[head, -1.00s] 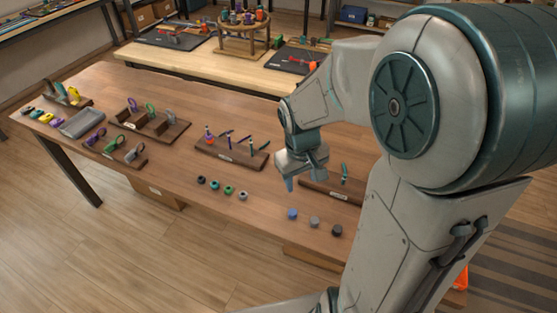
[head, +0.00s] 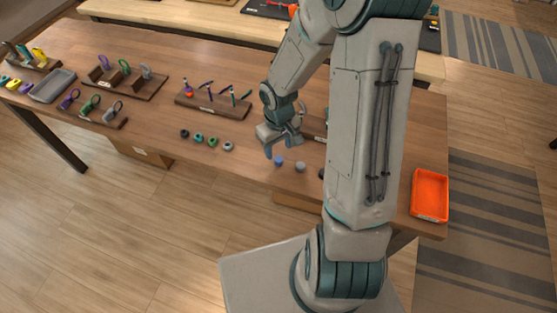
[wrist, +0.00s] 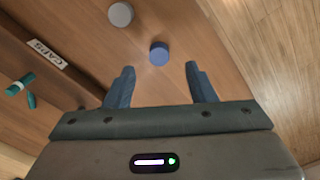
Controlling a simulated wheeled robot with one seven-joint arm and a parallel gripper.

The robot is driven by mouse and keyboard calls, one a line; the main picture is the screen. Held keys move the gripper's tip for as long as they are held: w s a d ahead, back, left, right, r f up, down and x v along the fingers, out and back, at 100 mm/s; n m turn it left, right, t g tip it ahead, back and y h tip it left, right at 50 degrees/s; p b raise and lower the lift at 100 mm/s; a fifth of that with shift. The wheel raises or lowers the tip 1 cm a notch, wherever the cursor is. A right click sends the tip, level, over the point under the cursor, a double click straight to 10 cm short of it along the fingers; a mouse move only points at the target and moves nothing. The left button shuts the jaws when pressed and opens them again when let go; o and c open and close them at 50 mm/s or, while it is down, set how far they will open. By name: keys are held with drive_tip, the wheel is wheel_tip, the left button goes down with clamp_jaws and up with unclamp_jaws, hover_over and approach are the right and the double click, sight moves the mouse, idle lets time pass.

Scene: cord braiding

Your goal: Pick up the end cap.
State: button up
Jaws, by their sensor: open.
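Several small round end caps stand in a row near the table's front edge. The blue cap (head: 279,161) is nearest my gripper, with a grey cap (head: 300,167) to its right and a dark cap (head: 322,173) partly hidden by my arm. My gripper (head: 281,150) is open and empty just above the table beside the blue cap. In the wrist view the blue cap (wrist: 159,54) lies just beyond and between the fingertips (wrist: 160,70). The grey cap (wrist: 120,14) is farther off to the upper left. The fingers do not appear to touch any cap.
A wooden stand with a "CAPS" label (wrist: 47,54) and a teal piece (wrist: 20,84) is close by. A wooden rack (head: 213,104) with upright tools and several small rings (head: 198,138) are to the left. An orange tray (head: 430,194) sits at the right end.

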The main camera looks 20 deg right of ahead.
sight(279, 159)
drive_tip(key=shift+f, duration=2.75)
drive_tip(key=shift+c, duration=0.2)
drive_tip(key=c, duration=1)
